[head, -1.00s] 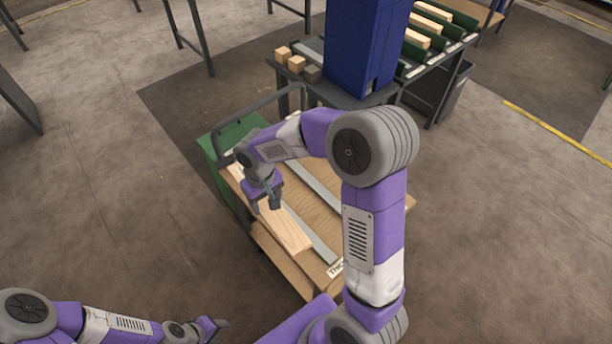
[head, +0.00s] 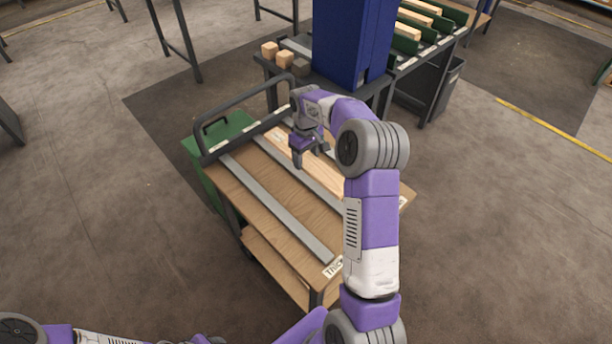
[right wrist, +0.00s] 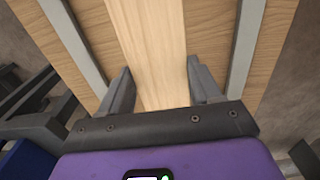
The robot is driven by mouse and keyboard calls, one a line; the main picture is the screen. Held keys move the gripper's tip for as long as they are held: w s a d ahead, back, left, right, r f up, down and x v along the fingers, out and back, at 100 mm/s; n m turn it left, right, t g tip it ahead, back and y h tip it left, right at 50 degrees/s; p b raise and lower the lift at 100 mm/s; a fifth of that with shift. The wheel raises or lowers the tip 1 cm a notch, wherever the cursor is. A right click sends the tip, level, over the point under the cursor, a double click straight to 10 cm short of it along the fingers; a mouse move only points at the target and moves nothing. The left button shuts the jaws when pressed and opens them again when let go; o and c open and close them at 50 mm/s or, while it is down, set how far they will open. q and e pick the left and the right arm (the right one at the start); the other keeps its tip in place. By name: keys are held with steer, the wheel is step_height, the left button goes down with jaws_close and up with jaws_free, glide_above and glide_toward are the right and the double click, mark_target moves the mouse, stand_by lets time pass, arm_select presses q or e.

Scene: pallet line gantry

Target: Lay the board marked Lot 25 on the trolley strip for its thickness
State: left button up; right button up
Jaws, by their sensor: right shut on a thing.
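My right gripper (head: 308,158) is shut on a pale wooden board (head: 285,148), one finger along each side in the right wrist view (right wrist: 160,95). The board is low over the trolley (head: 262,222); in the wrist view it runs between two grey strips. I cannot tell whether it touches the trolley top. No lot mark is readable on it. A near grey strip (head: 275,208) and a middle grey strip (head: 308,178) lie along the trolley top. A partly readable white label (head: 333,268) is at the near end. Of my left arm only parts show at the bottom edge.
A black handle rail (head: 240,115) and a green box (head: 228,132) stand at the trolley's far left end. Behind are a tall blue cabinet (head: 350,40), small wood blocks (head: 284,59) on a bench and a green rack (head: 430,30) holding boards.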

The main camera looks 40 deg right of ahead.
mark_target(306, 178)
step_height(306, 178, down, 7)
steer(key=shift+f+b, duration=0.2)
steer(key=shift+b, duration=0.85)
steer(key=shift+r, duration=0.1)
steer(key=o, duration=1.3)
steer(key=shift+f, duration=0.2)
step_height(306, 178, up, 12)
steer(key=p, duration=0.3)
steer(key=shift+r+p, duration=0.2)
steer(key=shift+p, duration=0.15)
